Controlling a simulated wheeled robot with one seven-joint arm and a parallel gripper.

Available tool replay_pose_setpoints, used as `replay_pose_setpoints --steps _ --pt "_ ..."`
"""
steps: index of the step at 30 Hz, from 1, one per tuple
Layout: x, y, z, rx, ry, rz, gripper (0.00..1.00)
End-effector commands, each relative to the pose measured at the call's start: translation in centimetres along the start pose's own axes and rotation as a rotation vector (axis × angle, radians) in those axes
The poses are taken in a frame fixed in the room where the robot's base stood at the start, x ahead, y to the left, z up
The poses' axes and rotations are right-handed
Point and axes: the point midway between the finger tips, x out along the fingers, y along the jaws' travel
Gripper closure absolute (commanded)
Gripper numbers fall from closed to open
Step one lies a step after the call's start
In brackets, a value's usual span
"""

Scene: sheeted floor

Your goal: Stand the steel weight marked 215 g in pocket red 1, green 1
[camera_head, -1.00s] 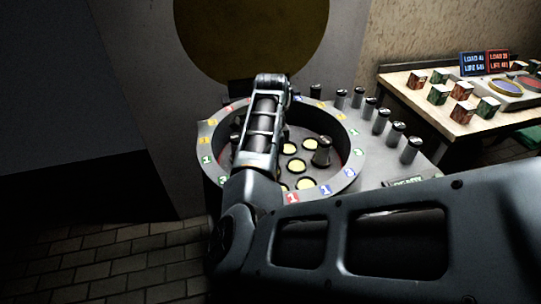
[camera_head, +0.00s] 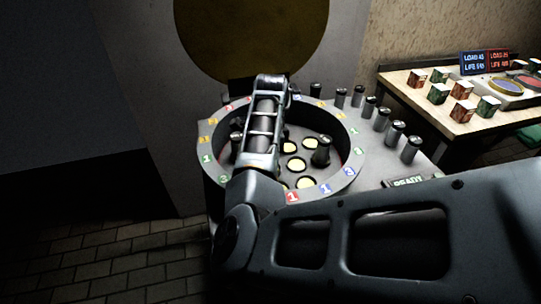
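A round grey tray (camera_head: 214,172) with coloured number tags on its rim stands in the middle. Several pale yellow round pockets show inside it. A red 1 tag (camera_head: 292,197) is on the near rim and a green 1 tag (camera_head: 207,159) is on the left rim. One dark steel weight (camera_head: 321,151) stands inside, right of the middle; another (camera_head: 236,141) shows at the left. Several more weights (camera_head: 396,134) stand in a curved row outside the right rim. Their gram markings are too small to read. My arm reaches over the tray; my gripper is hidden behind its wrist.
A wooden side table (camera_head: 464,128) at the right holds several small patterned boxes, round coloured pans and a red and blue display (camera_head: 485,62). A READY sign (camera_head: 408,183) sits near the tray's right front. My arm covers part of the tray.

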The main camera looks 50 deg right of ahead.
Motion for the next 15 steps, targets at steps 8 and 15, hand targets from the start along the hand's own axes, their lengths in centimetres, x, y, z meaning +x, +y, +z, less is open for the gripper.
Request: replay_pose_setpoints --steps 8,15 --pt "0.4 -0.02 0.0 0.0 0.0 0.0 0.95" --pt "0.72 -0.01 -0.01 0.0 0.0 0.0 0.95"
